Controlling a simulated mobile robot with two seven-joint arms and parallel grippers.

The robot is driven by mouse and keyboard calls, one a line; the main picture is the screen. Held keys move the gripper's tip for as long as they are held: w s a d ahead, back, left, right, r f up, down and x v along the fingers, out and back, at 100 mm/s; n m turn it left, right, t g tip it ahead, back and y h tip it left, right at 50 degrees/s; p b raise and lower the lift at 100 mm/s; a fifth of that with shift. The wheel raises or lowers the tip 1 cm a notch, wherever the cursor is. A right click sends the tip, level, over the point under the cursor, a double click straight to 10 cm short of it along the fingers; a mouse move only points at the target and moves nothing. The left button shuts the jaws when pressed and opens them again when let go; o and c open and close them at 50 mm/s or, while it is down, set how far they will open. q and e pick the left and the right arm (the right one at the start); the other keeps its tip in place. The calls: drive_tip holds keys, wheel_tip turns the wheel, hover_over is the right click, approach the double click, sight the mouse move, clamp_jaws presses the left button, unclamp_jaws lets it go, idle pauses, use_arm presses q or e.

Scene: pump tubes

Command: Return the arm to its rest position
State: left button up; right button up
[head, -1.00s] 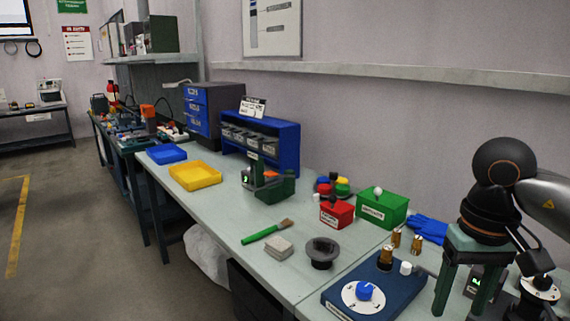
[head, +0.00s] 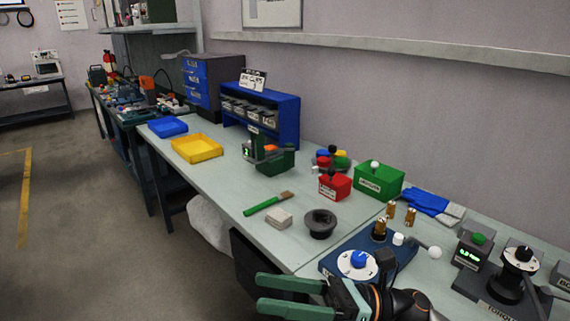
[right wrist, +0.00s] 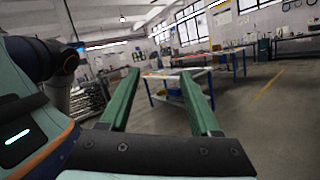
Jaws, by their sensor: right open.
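My right gripper (head: 262,292) is at the bottom of the head view, pointing left. Its two green fingers are apart with nothing between them. It shows in front of the near end of the bench, and part of my dark wrist overlaps the blue base plate (head: 337,262). In the right wrist view the gripper (right wrist: 160,76) is open and empty, with the room and a distant table between and beyond its fingers. My left gripper is not in view.
The long grey bench (head: 232,190) holds a black round part (head: 320,224), a green-handled brush (head: 265,204), a red box (head: 335,187), a green box (head: 378,181) and a yellow tray (head: 197,149). A device with a green knob (head: 473,250) stands at right. The floor (head: 90,240) at left is clear.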

drive_tip(key=w+d+f+m+t+h+p, duration=0.15)
drive_tip(key=d+f+m+t+h, duration=0.3)
drive_tip(key=m, duration=0.65)
drive_tip(key=w+d+f+m+t+h, duration=0.25)
drive_tip(key=f+m+t, duration=0.25)
drive_tip(key=m+t, duration=0.45)
drive_tip(key=w+d+f+m+t+h+p, duration=0.1)
drive_tip(key=w+d+f+m+t+h, duration=0.25)
drive_tip(key=m, duration=0.95)
drive_tip(key=s+d+f+m+g+h, duration=0.3)
drive_tip(key=s+f+m, duration=0.4)
drive_tip(key=f, duration=0.4)
drive_tip(key=s+d+f+m+g+h, duration=0.4)
drive_tip(key=s+f+m, duration=0.4)
drive_tip(key=s+f, duration=0.2)
wheel_tip(320, 180, down, 2)
drive_tip(key=shift+s+d+h+p, duration=0.2)
drive_tip(key=shift+h+p, duration=0.2)
drive_tip(key=shift+h, duration=0.35)
drive_tip(key=shift+g, duration=0.25)
drive_tip(key=shift+c, duration=0.3)
